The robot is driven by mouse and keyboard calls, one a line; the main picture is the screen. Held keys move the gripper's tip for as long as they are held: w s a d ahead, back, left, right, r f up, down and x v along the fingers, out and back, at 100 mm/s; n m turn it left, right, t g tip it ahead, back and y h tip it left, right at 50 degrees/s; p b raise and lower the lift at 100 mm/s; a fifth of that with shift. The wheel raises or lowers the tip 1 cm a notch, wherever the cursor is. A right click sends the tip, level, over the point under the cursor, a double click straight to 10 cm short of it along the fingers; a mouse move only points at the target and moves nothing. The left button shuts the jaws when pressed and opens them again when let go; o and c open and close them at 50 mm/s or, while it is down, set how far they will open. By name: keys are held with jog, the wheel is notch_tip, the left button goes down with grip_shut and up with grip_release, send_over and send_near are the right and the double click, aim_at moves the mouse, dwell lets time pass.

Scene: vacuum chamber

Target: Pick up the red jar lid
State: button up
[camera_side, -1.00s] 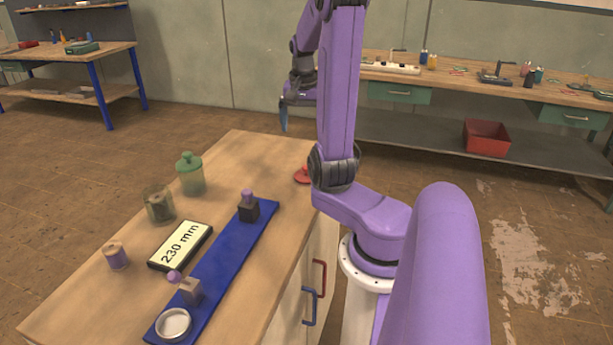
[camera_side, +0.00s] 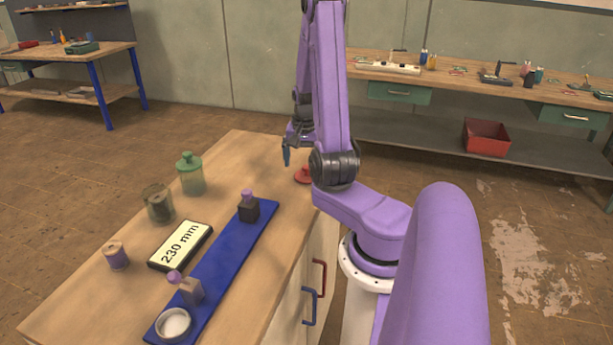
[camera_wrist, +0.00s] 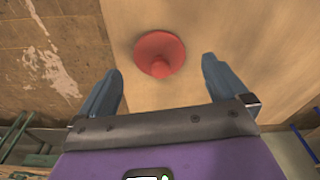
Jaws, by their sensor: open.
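In the side view the lid (camera_side: 302,176) is at the bench's far right part, partly hidden by my arm. My gripper (camera_side: 287,157) is above the bench near the lid, with its blue fingers pointing down. In the wrist view my gripper (camera_wrist: 158,66) is open and empty. The lid appears between and a little beyond its fingertips, apart from both.
A green lidded jar (camera_side: 190,175), a glass jar (camera_side: 158,205), a spool (camera_side: 115,256) and a "230 mm" sign (camera_side: 180,246) stand on the bench's left. A blue strip (camera_side: 225,258) carries two purple-knobbed blocks and a round dish (camera_side: 173,325). Bench around the lid is clear.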

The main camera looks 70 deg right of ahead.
aim_at(306, 167)
jog(key=shift+d+f, duration=0.3)
jog(key=shift+f, duration=0.8)
jog(key=shift+d+f, duration=0.25)
jog(key=shift+f, duration=0.8)
jog(key=c, duration=1)
